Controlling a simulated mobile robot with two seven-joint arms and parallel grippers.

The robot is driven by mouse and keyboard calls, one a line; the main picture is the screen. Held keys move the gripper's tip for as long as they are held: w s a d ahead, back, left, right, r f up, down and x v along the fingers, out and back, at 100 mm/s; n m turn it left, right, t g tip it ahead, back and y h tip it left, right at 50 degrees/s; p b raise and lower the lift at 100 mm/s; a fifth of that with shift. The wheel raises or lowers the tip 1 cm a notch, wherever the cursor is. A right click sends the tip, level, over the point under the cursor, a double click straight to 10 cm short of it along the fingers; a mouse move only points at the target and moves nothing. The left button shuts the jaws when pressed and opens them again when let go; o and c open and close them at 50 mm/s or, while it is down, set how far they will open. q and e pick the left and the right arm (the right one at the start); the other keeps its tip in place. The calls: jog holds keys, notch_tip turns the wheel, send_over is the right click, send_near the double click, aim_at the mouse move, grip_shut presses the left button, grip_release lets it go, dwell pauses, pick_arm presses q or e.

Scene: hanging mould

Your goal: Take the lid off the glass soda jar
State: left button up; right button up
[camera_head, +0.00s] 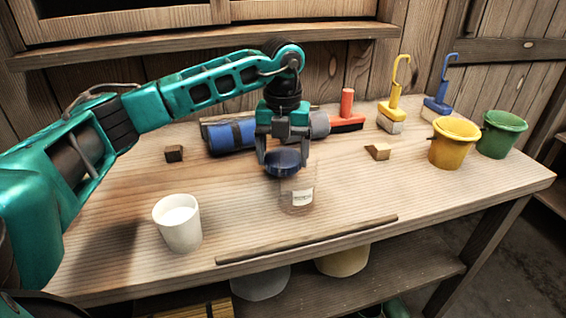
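The glass soda jar (298,199) is clear with a white label and stands upright on the wooden workbench, near the middle. A dark blue round lid (285,164) is between the fingers of my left gripper (284,158), which points down and appears shut on it. The lid sits to the left of the jar's centre line and overlaps the jar's upper left part in the view, so it does not look squarely seated. The jar's mouth is partly hidden, and I cannot tell how large any gap is. My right gripper is not in view.
A white cup (178,226) stands front left. A wooden strip (310,240) lies along the front edge. Behind are a blue roll (231,136), a red-handled brush (347,116) and small wooden blocks (378,151). Yellow (452,148) and green (498,138) buckets stand right. The bench's front right is clear.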

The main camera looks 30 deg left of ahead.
pick_arm(q)
jog(key=shift+f, duration=1.35)
jog(key=o, duration=1.1)
jog(key=shift+c, duration=0.2)
notch_tip(320, 180, up, 12)
jog(key=p, duration=0.1)
jog(key=shift+r, duration=0.25)
